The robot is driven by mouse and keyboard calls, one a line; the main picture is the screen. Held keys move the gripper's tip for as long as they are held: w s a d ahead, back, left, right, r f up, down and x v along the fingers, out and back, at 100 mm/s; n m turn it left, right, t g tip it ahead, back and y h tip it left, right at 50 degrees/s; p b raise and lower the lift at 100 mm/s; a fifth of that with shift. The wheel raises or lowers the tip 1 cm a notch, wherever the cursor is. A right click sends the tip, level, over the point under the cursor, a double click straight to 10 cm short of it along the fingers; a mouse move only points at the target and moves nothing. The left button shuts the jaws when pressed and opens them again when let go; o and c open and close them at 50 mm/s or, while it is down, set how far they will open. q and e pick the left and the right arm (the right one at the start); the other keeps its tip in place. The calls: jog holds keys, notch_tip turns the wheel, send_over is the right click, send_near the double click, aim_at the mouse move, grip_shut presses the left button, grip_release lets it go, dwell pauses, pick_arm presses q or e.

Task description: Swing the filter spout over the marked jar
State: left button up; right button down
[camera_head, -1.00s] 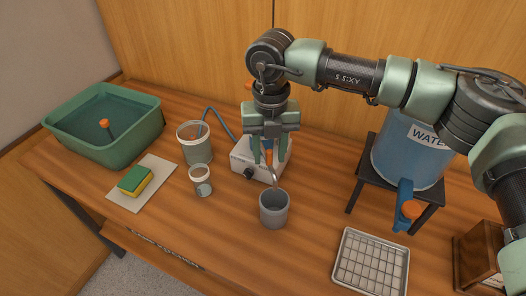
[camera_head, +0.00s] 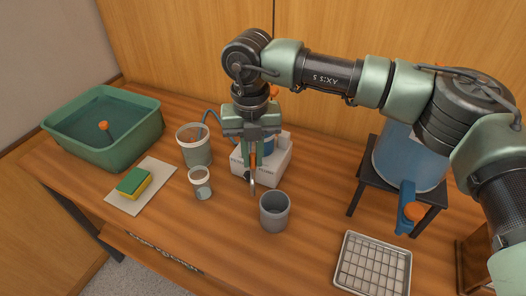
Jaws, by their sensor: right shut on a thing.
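The filter (camera_head: 270,168) is a white box on the wooden counter, with a blue hose at its back. Its thin metal spout (camera_head: 252,186) has an orange grip, and my right gripper (camera_head: 252,158) is shut on that grip from above. The spout's tip hangs in front of the box, between a small clear jar (camera_head: 201,188) on its left and a grey cup (camera_head: 274,212) on its right. A larger translucent jar (camera_head: 195,150) stands behind the small one. I cannot make out which jar carries a mark. My left gripper is not in view.
A green basin (camera_head: 110,150) stands at the left, with a sponge (camera_head: 133,182) on a pale mat (camera_head: 145,200) before it. At the right are a blue water tank (camera_head: 405,165) on a dark stand and a wire-grid tray (camera_head: 372,262). The front middle counter is clear.

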jog(key=shift+a, duration=0.1)
jog(key=a, duration=0.3)
jog(key=shift+w+a, duration=0.2)
jog(key=shift+a, duration=0.05)
dwell(0.3)
jog(key=a, duration=0.1)
jog(key=w+a, duration=0.1)
jog(key=a, duration=0.1)
jog(key=shift+w+a, duration=0.2)
jog(key=shift+w, duration=0.1)
dwell(0.4)
